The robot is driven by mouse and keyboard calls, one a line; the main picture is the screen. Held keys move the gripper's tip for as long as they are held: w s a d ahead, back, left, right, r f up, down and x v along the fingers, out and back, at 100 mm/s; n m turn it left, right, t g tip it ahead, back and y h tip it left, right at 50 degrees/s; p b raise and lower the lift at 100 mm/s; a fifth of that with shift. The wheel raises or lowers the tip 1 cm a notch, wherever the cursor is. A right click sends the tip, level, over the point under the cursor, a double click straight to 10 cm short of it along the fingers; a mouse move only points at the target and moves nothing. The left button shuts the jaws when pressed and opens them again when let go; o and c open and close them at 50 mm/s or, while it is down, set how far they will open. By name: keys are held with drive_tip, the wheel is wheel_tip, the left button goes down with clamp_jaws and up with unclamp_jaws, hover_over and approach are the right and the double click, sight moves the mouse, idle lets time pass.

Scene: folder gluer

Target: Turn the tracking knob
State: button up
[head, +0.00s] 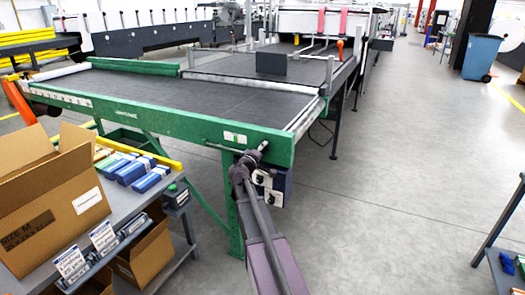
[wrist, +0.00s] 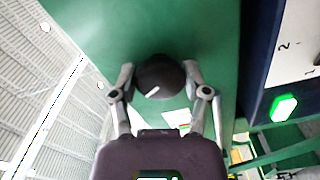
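The tracking knob (wrist: 160,77) is a round, dark knob with a short white pointer line. It sits on the green side panel (wrist: 90,25) of the machine, and the line is tilted, its right end higher. My gripper (wrist: 160,72) faces it straight on, one finger at each side. The fingertips appear to touch its edges. In the head view my gripper (head: 247,162) is at the near corner of the green frame (head: 190,122), and the knob is too small to make out clearly.
A dark control box with a lit green button (wrist: 284,107) and a white numbered plate (wrist: 302,45) is right of the knob. A grey bench (head: 150,205) with cardboard boxes (head: 45,200) stands at left. The floor (head: 400,150) at right is mostly clear.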

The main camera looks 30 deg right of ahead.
drive_tip(key=c, duration=0.3)
drive_tip(key=shift+n, duration=3.1)
drive_tip(key=shift+w, duration=0.1)
drive_tip(key=o, duration=1.1)
